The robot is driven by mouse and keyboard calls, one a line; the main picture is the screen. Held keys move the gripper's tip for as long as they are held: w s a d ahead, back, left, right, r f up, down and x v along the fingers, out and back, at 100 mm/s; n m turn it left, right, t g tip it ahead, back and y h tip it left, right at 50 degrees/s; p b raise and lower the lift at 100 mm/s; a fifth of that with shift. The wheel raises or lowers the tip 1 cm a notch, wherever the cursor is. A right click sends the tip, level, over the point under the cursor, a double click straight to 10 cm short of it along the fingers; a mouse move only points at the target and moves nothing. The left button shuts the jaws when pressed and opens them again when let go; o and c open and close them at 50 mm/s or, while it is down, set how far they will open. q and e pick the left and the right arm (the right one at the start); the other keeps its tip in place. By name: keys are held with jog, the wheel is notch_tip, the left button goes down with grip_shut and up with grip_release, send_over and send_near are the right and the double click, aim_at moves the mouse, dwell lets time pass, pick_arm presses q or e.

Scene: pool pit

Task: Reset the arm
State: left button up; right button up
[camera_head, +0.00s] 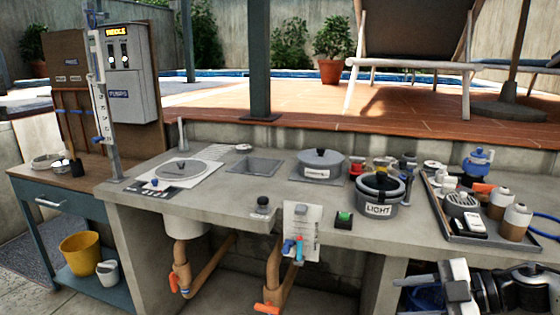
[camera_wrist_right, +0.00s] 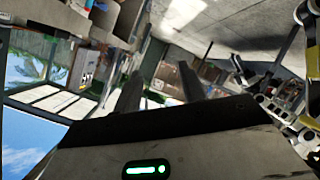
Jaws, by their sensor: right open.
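My right arm shows at the lower right of the head view, low in front of the counter's front edge, with the right gripper (camera_head: 428,288) at its left end. In the right wrist view the two dark fingers of this gripper (camera_wrist_right: 163,60) stand apart, with nothing seen between them. My left arm and gripper do not show in the head view.
The concrete counter (camera_head: 225,205) carries a pot marked LIGHT (camera_head: 378,209), a grey lidded pot (camera_head: 321,175) and a tray (camera_head: 480,240) of bottles. Pipes with orange valves (camera_head: 267,308) hang below. A side table (camera_head: 85,185) stands left, with a yellow bucket (camera_head: 80,254) beneath.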

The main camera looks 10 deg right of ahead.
jog(key=s+a+f+m+t+h, duration=0.1)
jog(key=s+a+f+m+h, duration=0.3)
jog(key=a+f+m, duration=0.4)
jog(key=s+a+f+m+t+h, duration=0.2)
jog(key=s+a+f+m, duration=0.5)
jog(key=a, duration=0.4)
jog(key=shift+s+a+f+m+h+p, duration=0.25)
jog(key=shift+a+f+m+h+p, duration=0.15)
jog(key=shift+m+h, duration=0.45)
